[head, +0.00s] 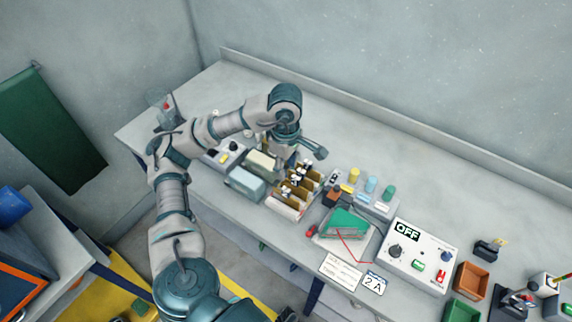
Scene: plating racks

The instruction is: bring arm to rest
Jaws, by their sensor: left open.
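My left arm reaches in from the lower left and over the bench (222,82). Its gripper (292,155) points down, open, above the back of the racked brown plates (300,180). The fingertips are small and partly hidden by the wrist, and I see nothing held between them. I cannot tell whether they touch the rack. My right gripper is not in view.
A grey-green bin (245,183) and a cream block (262,162) stand left of the plates. To the right are a green board (348,222), a control box marked OFF (420,255), and brown (471,281) and green (462,310) bins. The bench's back left is clear.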

